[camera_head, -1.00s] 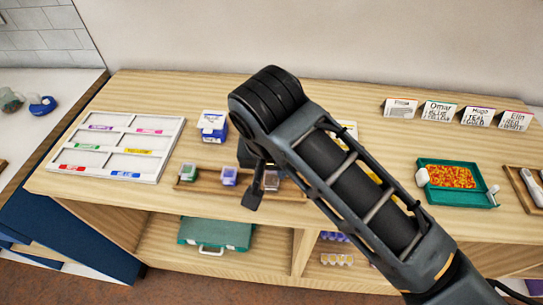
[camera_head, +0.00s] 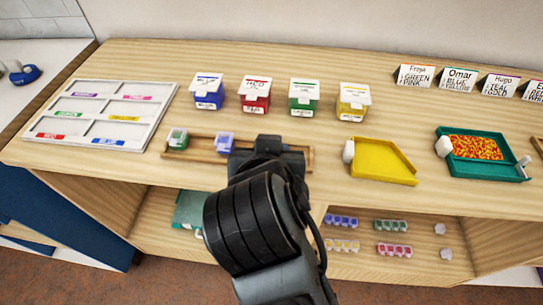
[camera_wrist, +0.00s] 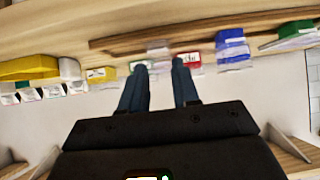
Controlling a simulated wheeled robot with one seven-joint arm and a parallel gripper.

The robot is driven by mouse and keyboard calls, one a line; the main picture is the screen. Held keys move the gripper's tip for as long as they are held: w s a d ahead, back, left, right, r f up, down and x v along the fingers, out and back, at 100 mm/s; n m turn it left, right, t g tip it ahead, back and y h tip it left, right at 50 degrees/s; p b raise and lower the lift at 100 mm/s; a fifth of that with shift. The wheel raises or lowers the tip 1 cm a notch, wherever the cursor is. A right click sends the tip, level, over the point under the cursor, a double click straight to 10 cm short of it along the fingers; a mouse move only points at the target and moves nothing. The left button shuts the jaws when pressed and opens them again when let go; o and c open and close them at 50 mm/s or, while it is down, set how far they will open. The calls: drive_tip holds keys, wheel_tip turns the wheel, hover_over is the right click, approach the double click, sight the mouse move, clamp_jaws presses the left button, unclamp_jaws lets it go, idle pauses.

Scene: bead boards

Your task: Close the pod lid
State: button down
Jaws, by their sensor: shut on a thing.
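A long wooden rack (camera_head: 196,155) on the counter holds small pods. A green pod (camera_head: 177,138) and a violet-blue pod (camera_head: 224,143) show left of my gripper (camera_head: 268,160). My gripper hides the rack's right part in the head view. In the wrist view, tilted upside down, a pale, see-through pod (camera_wrist: 158,47) lies between and just beyond the tips of my gripper (camera_wrist: 161,70). The fingers stand a pod's width apart, shut on it. I cannot tell how its lid stands.
Blue (camera_head: 208,95), red (camera_head: 255,97), green (camera_head: 304,99) and yellow (camera_head: 353,103) lidded boxes stand behind the rack. A white sorting tray (camera_head: 152,123) is at left. A yellow tray (camera_head: 385,165) and a teal bead tray (camera_head: 515,176) are at right. Name cards (camera_head: 416,76) stand behind.

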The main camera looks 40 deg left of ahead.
drive_tip(key=shift+s+f, duration=0.1)
drive_tip(key=shift+f, duration=0.05)
idle(0.4)
drive_tip(key=c, duration=1.1)
unclamp_jaws()
drive_tip(key=shift+c, duration=0.2)
drive_tip(key=v, duration=0.7)
drive_tip(key=shift+s+d, duration=0.25)
drive_tip(key=shift+s, duration=0.1)
